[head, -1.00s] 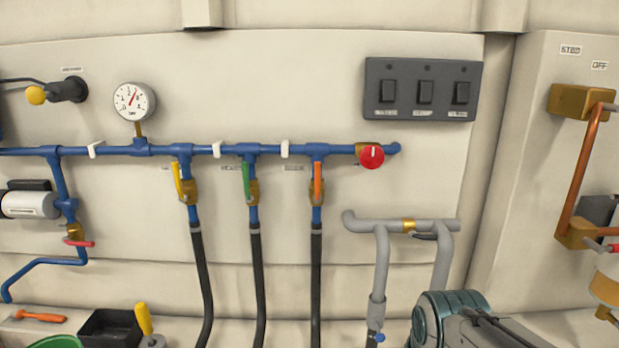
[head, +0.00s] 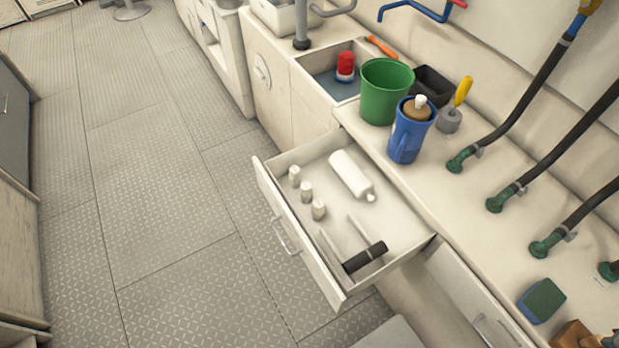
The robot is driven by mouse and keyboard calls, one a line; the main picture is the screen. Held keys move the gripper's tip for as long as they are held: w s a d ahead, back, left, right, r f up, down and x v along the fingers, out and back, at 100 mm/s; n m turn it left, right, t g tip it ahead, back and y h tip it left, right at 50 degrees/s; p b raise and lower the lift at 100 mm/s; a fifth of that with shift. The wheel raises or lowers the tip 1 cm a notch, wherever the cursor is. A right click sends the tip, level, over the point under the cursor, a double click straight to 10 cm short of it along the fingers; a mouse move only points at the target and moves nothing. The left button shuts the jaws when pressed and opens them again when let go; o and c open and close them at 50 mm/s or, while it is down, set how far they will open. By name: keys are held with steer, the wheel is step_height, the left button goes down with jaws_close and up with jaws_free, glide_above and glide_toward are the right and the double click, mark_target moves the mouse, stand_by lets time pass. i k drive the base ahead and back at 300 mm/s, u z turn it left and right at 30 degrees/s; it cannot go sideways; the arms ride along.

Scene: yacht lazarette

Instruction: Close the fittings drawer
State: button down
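The fittings drawer (head: 272,190) stands pulled well out from under the counter in the head view. It is a cream box with a metal bar handle (head: 285,236) on its front, which faces the floor to the left. Inside lie a white bottle (head: 350,175), three small white cylinders (head: 306,191) and a black-handled tool (head: 364,257). Thin pale bars lie near the tool. My gripper is not in view.
Above the drawer, the counter (head: 440,185) holds a green bucket (head: 386,92), a blue jug (head: 408,135), a sponge (head: 541,300) and hoses. A sink (head: 322,70) lies beyond. The tread-plate floor (head: 170,220) in front of the drawer is clear.

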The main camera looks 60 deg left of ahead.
mark_target(349, 226)
steer(key=k, duration=0.1)
steer(key=u, duration=2.45)
steer(key=k, duration=0.7)
steer(key=u, duration=1)
steer(key=i, duration=0.6)
steer(key=z, duration=0.5)
